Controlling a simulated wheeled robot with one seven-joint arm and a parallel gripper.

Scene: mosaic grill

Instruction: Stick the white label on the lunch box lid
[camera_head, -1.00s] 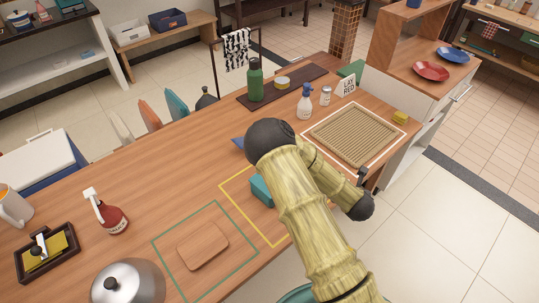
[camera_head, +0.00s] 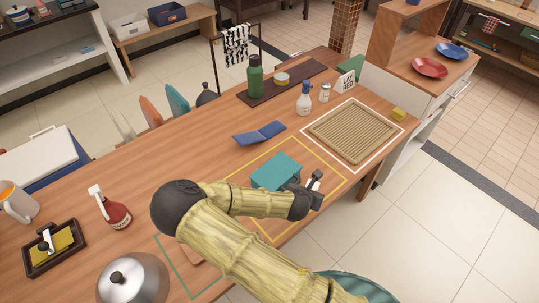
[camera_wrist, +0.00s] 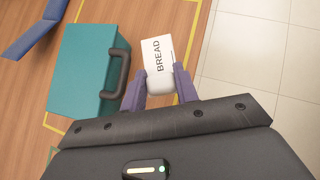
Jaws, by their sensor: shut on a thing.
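The lunch box (camera_head: 276,169) is a teal box with a dark handle, standing inside a yellow outline on the wooden table. Its plain teal top, the lid, shows no label; in the wrist view the box (camera_wrist: 77,65) is left of my gripper. My gripper (camera_wrist: 160,88) is shut on the white label (camera_wrist: 158,55), which reads BREAD. The label is right of the box's handle, apart from the lid. In the head view my gripper (camera_head: 313,182) is just right of the box, with the label partly hidden.
A blue folded piece (camera_head: 260,133) lies behind the box. A woven tray (camera_head: 352,131) sits in a white outline to the right. A red spray bottle (camera_head: 112,209) and a metal dome (camera_head: 132,282) stand at the left. The table's front edge is near my gripper.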

